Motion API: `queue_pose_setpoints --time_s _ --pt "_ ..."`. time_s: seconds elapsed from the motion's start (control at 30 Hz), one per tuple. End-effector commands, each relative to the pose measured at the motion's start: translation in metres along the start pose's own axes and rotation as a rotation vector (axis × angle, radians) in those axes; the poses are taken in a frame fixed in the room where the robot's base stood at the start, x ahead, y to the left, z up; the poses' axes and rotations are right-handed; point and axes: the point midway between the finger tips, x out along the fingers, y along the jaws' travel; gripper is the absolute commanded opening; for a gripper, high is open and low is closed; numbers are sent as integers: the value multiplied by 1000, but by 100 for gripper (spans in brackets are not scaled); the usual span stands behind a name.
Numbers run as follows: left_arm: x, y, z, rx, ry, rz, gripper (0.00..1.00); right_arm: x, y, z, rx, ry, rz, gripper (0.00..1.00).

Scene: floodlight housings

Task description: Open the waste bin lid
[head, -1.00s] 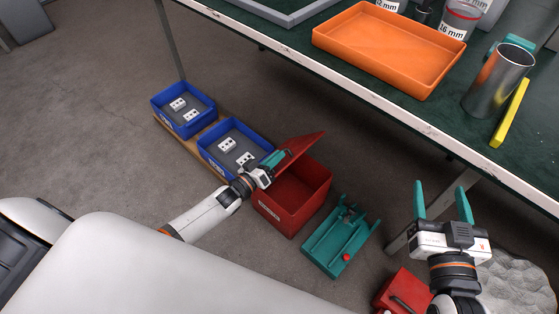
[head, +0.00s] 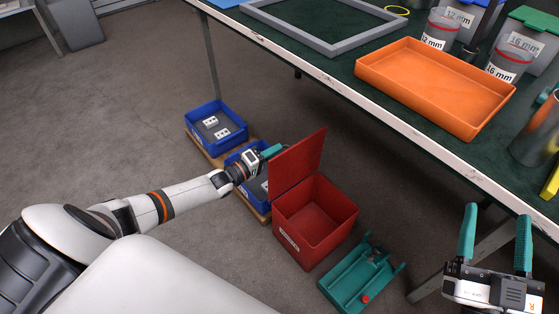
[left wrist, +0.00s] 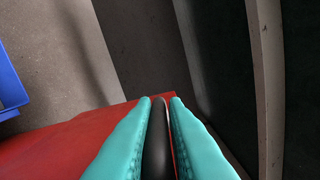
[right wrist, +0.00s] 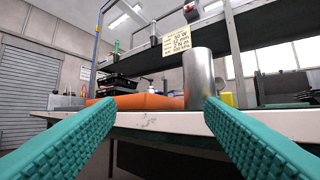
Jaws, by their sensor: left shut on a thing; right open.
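The red waste bin (head: 305,237) stands on the floor below the workbench, its inside open to view. Its red lid (head: 298,165) stands steeply raised at the bin's left edge. My left gripper (head: 271,152) is at the lid's left side. In the left wrist view my left gripper (left wrist: 160,100) is shut on a dark handle (left wrist: 158,135), with the red lid (left wrist: 70,140) beneath it. My right gripper (head: 496,225) is open and empty at the right, in front of the bench; its spread fingers also show in the right wrist view (right wrist: 160,110).
Two blue boxes (head: 216,112) with white parts stand left of the bin. A green fixture (head: 350,290) with a red knob lies right of it. The bench (head: 330,75) carries an orange tray (head: 440,95), a grey frame and labelled containers.

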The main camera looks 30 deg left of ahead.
Motion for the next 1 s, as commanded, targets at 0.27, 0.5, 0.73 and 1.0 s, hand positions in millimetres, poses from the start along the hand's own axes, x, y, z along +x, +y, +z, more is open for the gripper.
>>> queue_pose_setpoints --time_s 0.27,0.5,0.73,1.0 --pt "-2 10 12 5 1 6 0 -4 4 30 9 -210 9 62" --pt "-2 11 14 5 1 7 0 -6 5 38 11 -260 11 62" --pt "-2 12 14 5 2 8 0 -6 5 38 11 -261 11 62" --pt "-1 11 14 4 2 6 32 -6 5 38 10 -260 11 62"
